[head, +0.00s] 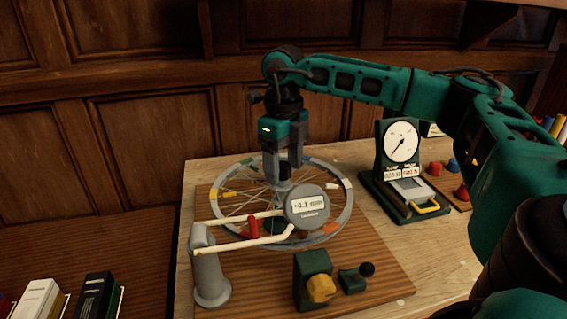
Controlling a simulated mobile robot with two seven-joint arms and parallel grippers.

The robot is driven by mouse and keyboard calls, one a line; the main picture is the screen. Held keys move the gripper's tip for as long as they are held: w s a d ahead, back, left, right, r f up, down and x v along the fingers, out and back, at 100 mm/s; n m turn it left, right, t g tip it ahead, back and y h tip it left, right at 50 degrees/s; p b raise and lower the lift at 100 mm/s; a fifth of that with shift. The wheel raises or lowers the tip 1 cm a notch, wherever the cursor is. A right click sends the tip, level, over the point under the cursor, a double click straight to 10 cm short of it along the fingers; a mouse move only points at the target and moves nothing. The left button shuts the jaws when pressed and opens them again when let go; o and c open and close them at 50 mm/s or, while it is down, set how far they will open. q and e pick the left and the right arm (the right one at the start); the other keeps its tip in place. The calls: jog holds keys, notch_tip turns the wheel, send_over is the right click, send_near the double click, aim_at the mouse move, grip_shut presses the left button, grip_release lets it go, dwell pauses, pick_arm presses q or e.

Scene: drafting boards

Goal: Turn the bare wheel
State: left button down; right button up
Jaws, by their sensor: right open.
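A spoked wheel (345,222) with a grey rim lies flat above a brown wooden board (375,281). Coloured marks in white, yellow, orange and green sit around its rim, and no tyre shows on it. My right gripper (283,172) points straight down over the wheel's middle, its grey fingers close to the hub. The round grey gauge in front hides part of the hub, so I cannot tell whether the fingers touch it. The gripper is open. My left gripper is not in view.
A round gauge (307,204) reading about +0.1 stands before the wheel on a cream arm from a grey post (208,268). A green block with a yellow knob (320,288) is in front. Books (95,297) lie lower left.

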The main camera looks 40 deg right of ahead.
jog(key=shift+f, duration=0.1)
jog(key=shift+c, duration=0.5)
grip_shut()
